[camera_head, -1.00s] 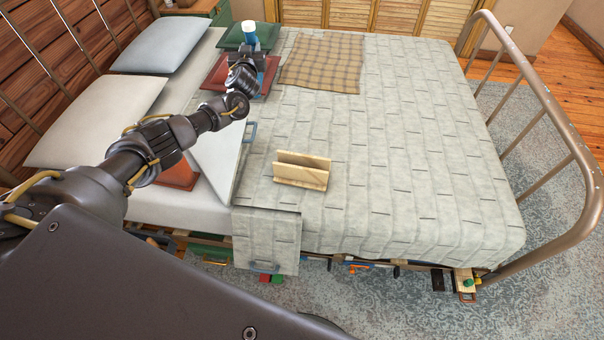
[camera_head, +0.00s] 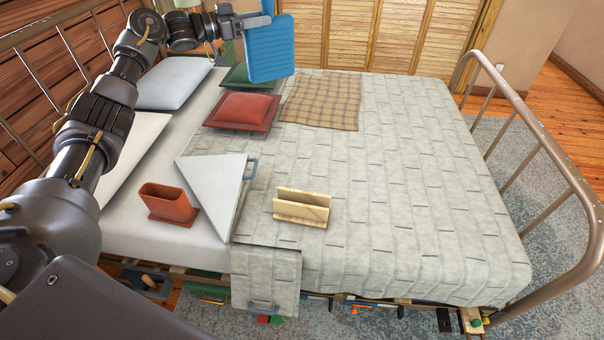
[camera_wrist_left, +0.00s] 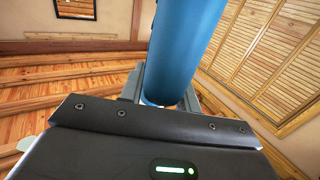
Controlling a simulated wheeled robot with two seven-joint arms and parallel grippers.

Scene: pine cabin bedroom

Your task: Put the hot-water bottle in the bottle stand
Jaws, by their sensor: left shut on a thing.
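My left gripper (camera_head: 260,20) is shut on the blue ribbed hot-water bottle (camera_head: 271,52), high up at the far end of the bed. The bottle hangs roughly upright, its broad face toward the head camera. In the left wrist view, the blue bottle (camera_wrist_left: 188,42) rises from between the fingers, which are mostly hidden. A red-brown, open-topped holder on a flat base (camera_head: 166,203), which looks like the bottle stand, stands empty on the near left of the bed, well apart from the bottle. My right gripper is out of view.
A pale wooden two-walled rack (camera_head: 302,208) stands right of the holder. A white folded-over cover corner (camera_head: 212,185) lies between them. Red (camera_head: 243,108) and green (camera_head: 236,76) cushions and a checked cloth (camera_head: 321,100) lie farther back. The bed's right side is clear.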

